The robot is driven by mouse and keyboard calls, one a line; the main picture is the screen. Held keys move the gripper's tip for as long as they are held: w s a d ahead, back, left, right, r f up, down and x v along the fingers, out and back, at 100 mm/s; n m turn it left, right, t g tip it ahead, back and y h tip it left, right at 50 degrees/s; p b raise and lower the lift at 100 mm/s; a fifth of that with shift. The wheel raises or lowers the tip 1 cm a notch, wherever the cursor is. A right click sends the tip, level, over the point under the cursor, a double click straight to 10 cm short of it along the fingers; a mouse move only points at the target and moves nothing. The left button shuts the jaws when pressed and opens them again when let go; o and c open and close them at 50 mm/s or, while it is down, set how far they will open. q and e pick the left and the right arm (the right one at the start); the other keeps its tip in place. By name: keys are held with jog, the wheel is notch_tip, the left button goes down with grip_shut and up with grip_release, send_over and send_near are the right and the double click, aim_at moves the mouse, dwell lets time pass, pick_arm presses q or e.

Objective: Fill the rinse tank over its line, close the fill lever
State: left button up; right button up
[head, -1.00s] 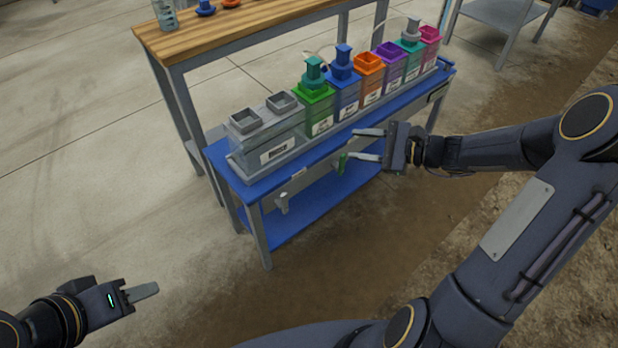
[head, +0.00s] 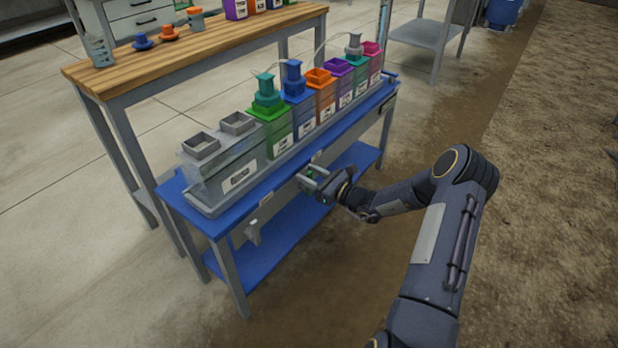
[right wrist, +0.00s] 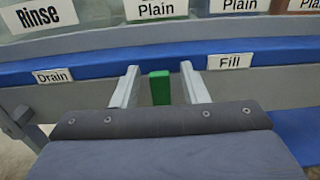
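The rinse tank (head: 240,158) is a grey, see-through double-topped box at the left end of the blue bench. Its "Rinse" label (right wrist: 40,15) shows in the right wrist view; I cannot read its water level or line. A green lever handle (right wrist: 159,87) is at the bench's front, left of the "Fill" label (right wrist: 230,62). It also shows small in the head view (head: 309,172). My right gripper (right wrist: 159,82) is open, one finger on each side of the green handle, with visible gaps. In the head view this gripper (head: 312,178) is at the bench front. My left gripper is out of view.
A grey drain lever (head: 252,232) hangs at the bench front left, near the "Drain" label (right wrist: 52,76). Coloured tanks (head: 322,95) stand in a row on the blue bench (head: 215,222). A wooden table (head: 150,62) stands behind. The floor in front is clear.

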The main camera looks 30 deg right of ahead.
jog(key=shift+w+a, duration=0.1)
jog(key=shift+w, duration=0.2)
grip_shut()
